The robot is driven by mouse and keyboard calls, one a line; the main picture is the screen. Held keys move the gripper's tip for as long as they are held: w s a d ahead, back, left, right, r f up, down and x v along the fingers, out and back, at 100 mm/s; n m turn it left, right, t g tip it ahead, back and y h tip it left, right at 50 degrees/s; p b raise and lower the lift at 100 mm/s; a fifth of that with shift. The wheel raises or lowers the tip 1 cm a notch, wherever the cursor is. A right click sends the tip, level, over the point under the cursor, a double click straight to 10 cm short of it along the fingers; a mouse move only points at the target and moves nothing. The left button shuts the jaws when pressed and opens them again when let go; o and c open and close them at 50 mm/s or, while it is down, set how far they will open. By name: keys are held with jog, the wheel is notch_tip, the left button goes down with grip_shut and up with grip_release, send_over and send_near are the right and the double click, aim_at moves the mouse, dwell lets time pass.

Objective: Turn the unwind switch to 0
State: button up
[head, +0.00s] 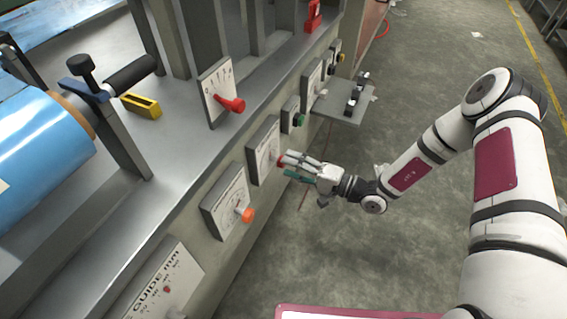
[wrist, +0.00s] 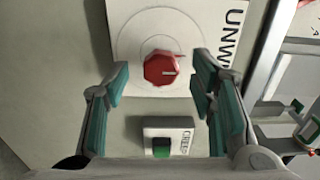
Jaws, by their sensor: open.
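Part of the lettering "UNW" shows at the plate's right side. My gripper (wrist: 160,80) is open, with one finger to the left and one to the right of the knob. I cannot tell whether either finger touches it. In the head view my gripper (head: 287,165) is at a white panel box (head: 263,150) on the machine's side, and its fingers mostly hide the knob.
A green button (wrist: 162,148) on a plate marked "CREEP" sits below the knob. In the head view, a dial with an orange knob (head: 246,215) is nearer, a red lever (head: 232,103) is above, and a small shelf (head: 343,103) juts out beyond. The floor to the right is open.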

jog(key=v, duration=0.8)
jog(key=shift+d, duration=0.3)
jog(key=shift+s, duration=0.15)
jog(key=s+r+n+g+h, duration=0.3)
jog(key=s+r+g, duration=0.3)
jog(key=r, duration=0.6)
jog(key=s+r+n+g+h, duration=0.4)
jog(key=s+r, duration=0.3)
jog(key=r, duration=0.4)
jog(key=s+d+r+m+t+h, duration=0.1)
jog(key=s+d+r+h, duration=0.25)
jog(key=s, duration=0.35)
jog(key=s+d+r+m+t+h, duration=0.1)
jog(key=s+d+r+t+h, duration=0.15)
jog(key=s+d, duration=0.3)
jog(key=s+d+r+m+h, duration=0.1)
jog(key=s+d+r+h, duration=0.25)
jog(key=s, duration=0.45)
notch_tip(320, 180, up, 31)
jog(key=d+t+p, duration=0.1)
jog(key=t+p, duration=0.3)
jog(key=p, duration=2.5)
jog(key=shift+f, duration=0.15)
